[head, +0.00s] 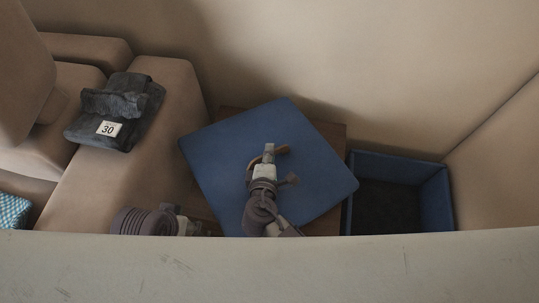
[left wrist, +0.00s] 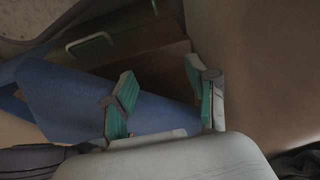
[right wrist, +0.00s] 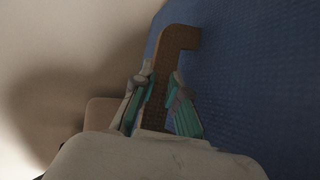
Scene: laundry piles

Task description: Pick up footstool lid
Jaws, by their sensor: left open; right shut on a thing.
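The footstool lid is a blue square panel (head: 225,150), turned at an angle in front of a wooden cabinet in the head view. My right gripper (head: 267,160) is shut on the lid's brown strap handle (head: 283,149). In the right wrist view the handle (right wrist: 162,75) passes between the fingers, beside the blue lid face (right wrist: 245,80). The open footstool (head: 449,195) is a blue box with a dark inside, to the right of the lid. My left gripper (left wrist: 165,103) is open, with the lid (left wrist: 65,95) beyond its fingers; no thing is seen gripped.
A wooden cabinet (head: 333,132) stands behind the lid; its handle (left wrist: 90,40) shows in the left wrist view. A beige sofa (head: 165,85) at left carries folded dark clothing (head: 140,110) with a "30" tag. A blue-white checked item (head: 12,211) lies at far left. Walls close off the back and right.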

